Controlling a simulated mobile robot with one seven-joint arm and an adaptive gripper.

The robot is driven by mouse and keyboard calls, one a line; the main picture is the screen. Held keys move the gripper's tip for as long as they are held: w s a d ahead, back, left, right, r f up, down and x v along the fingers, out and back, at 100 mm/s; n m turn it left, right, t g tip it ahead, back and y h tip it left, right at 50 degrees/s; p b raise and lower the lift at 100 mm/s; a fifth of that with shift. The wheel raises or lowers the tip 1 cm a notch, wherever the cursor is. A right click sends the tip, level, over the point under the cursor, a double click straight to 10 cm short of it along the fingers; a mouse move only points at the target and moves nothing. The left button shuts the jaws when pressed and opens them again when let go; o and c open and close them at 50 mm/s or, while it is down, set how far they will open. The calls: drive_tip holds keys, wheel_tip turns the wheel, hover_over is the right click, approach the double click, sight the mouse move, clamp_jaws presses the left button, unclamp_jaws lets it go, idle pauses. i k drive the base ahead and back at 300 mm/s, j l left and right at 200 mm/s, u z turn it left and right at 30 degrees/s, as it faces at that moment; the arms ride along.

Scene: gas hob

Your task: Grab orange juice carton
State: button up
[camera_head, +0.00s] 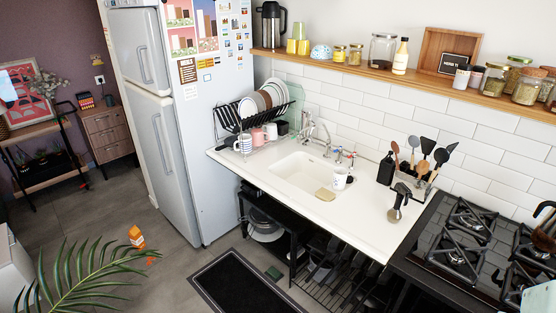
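An orange carton with a white patch (136,237), which looks like the juice carton, is on the grey floor at the lower left. It is in front of the fridge and just behind the palm leaves. It is small in the picture, and its print cannot be read. Small orange-red bits (151,258) show on the floor beside it, partly among the leaf tips. I cannot make out my gripper in this view.
A palm plant (85,280) spreads over the lower left, near the carton. The white fridge (165,135) stands behind. A dark mat (245,285) lies before the sink counter (365,215). A gas hob (470,235) is at right. Grey floor left of the fridge is clear.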

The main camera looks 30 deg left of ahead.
sight(134, 235)
drive_tip(key=u, duration=2.45)
drive_tip(key=i+u, duration=0.15)
drive_tip(key=i, duration=3.8)
drive_tip(key=i+j+z, duration=0.1)
drive_tip(key=i+z, duration=0.15)
drive_tip(key=i+j+z, duration=0.25)
drive_tip(key=i+l, duration=0.1)
